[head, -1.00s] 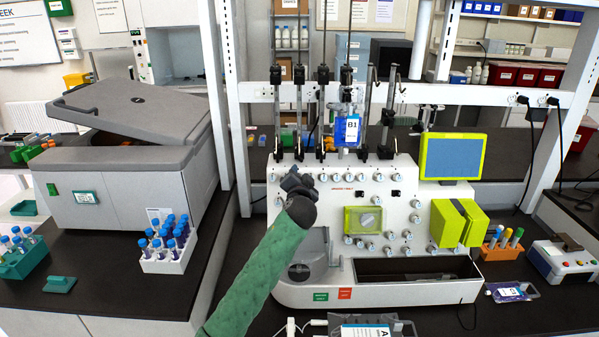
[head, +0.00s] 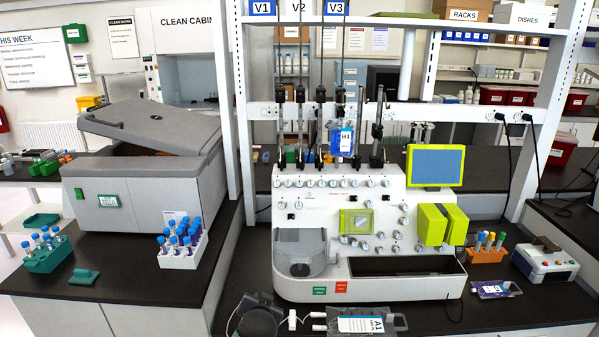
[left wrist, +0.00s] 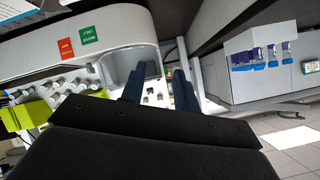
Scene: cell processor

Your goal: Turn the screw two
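The cell processor (head: 385,278) is a white machine with several round knobs on its front and a row of dark upright clamps with rods along its top. The second clamp (head: 300,125) from the left stands below the V2 sign (head: 299,8). No label on the machine that I can read marks screw two. My left gripper (left wrist: 158,82) is open and empty in the left wrist view, its two dark fingers pointing at the machine's front corner. A dark rounded shape at the head view's bottom edge is probably my left arm's end. My right gripper is not in view.
A fluid bag labelled A1 (head: 362,325) lies in front of the machine, and another bag (head: 492,290) lies to its right. A white rack of blue-capped tubes (head: 183,258) and a large grey lidded machine (head: 140,190) stand at left. White posts frame the processor.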

